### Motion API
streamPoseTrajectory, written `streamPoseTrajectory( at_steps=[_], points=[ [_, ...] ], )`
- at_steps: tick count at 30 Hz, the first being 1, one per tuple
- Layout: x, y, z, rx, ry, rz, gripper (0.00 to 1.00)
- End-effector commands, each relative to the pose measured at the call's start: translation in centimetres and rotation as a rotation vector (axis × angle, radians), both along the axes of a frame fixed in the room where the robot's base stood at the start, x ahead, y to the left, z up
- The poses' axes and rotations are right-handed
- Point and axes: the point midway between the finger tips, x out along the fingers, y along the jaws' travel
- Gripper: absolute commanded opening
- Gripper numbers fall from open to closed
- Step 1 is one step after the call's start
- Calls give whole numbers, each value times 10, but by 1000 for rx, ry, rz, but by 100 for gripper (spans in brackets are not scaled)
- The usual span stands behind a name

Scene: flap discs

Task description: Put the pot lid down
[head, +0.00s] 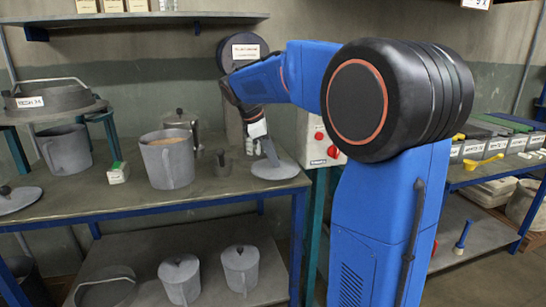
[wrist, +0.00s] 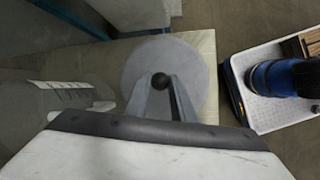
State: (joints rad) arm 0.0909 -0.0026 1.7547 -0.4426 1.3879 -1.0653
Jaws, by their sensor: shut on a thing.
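The pot lid (head: 276,167) is a flat grey disc at the right end of the bench top, close to the front right corner. In the wrist view the lid (wrist: 190,62) is seen from above, with a dark round knob at its middle. My gripper (head: 268,150) comes down from above and is shut on the knob (wrist: 160,81), one finger on each side. The lid looks level and very near the bench top; I cannot tell whether it touches. A large open grey pot (head: 170,163) stands left of it.
Another lid (head: 16,199) lies at the far left. A box with red knobs (head: 322,140) is right behind the bench end. The front middle of the bench top is clear.

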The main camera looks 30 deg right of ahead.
Motion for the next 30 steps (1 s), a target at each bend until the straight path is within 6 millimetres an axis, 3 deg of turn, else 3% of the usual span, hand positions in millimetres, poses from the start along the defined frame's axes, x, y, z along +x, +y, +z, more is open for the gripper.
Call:
streamPoseTrajectory(
  at_steps=[11,12,14,24,30],
  points=[
    [0,0,-4,0,-2,1,0],
    [0,0,-4,0,-2,1,27],
    [0,0,-4,0,-2,1,41],
    [0,0,-2,0,-2,1,41],
    [1,8,17,0,-4,2,41]
  ],
)
